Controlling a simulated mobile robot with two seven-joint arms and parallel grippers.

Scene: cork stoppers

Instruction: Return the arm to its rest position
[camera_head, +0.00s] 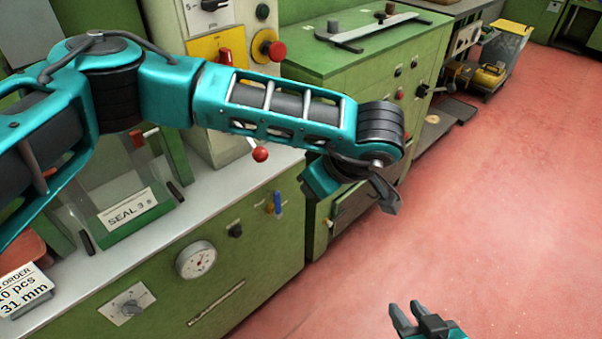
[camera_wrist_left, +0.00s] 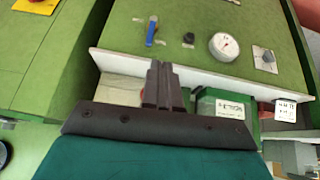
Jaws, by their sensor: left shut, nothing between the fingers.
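My left arm reaches in from the left across the head view, above the grey-topped green machine counter (camera_head: 275,172). My left gripper (camera_head: 386,196) hangs at its end, past the counter's right end, pointing down. In the left wrist view its dark fingers (camera_wrist_left: 160,66) are together with nothing between them. My right gripper (camera_head: 405,306) shows at the bottom edge of the head view, over the red floor. Its two fingers are apart and the gap between them is empty. The rest of my right arm is out of frame.
A clear bin labelled SEAL 3 (camera_head: 128,210) and an order card (camera_head: 25,290) stand on the counter at left. A red-knobbed lever (camera_head: 260,154) is behind my left arm. A second green cabinet (camera_head: 310,55) stands behind. Red floor (camera_head: 500,200) at right is clear.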

